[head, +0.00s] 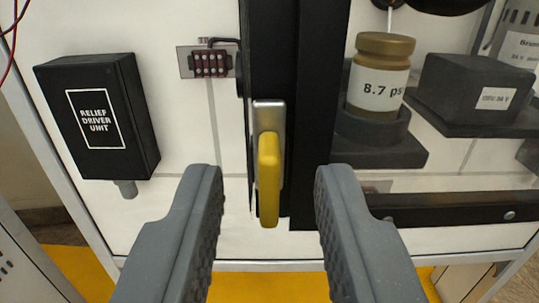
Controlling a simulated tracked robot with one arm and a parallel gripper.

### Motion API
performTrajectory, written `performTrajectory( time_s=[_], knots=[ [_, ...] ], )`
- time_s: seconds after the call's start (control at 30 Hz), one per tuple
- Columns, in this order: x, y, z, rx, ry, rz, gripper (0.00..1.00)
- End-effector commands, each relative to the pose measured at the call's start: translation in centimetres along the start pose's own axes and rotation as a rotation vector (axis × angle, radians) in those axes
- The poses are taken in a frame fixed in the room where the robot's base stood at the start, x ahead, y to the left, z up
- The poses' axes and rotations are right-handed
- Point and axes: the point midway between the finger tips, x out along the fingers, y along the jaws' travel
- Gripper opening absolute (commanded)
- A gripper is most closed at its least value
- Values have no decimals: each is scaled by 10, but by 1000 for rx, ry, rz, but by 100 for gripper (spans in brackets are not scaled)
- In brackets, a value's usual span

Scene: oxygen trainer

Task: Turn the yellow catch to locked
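The yellow catch (268,182) is an upright yellow handle on a silver metal plate (270,113), mounted on a black vertical frame. Its long part hangs straight down. My gripper (268,188) is open, with one grey finger to the left of the catch and the other to the right. There is a clear gap between each finger and the catch in the picture, and nothing is held. How far the fingertips are in front of the catch I cannot tell.
A black box labelled "RELIEF DRIVER UNIT" (98,118) is on the white panel at left. A small terminal block (209,62) is above. At right, a jar labelled "8.7 ps" (380,77) and a dark block (474,90) sit on dark shelves. A black rail (455,208) runs below.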

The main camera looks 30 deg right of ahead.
Motion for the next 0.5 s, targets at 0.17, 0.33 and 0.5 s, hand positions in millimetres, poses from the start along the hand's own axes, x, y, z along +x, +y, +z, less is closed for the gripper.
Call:
performTrajectory(
  time_s=[0.17, 0.33, 0.5],
  knots=[
    [6, 0, 1, 0, -1, -1, 28],
    [6, 0, 0, 0, 0, -1, 28],
    [6, 0, 0, 0, 0, -1, 3]
  ],
)
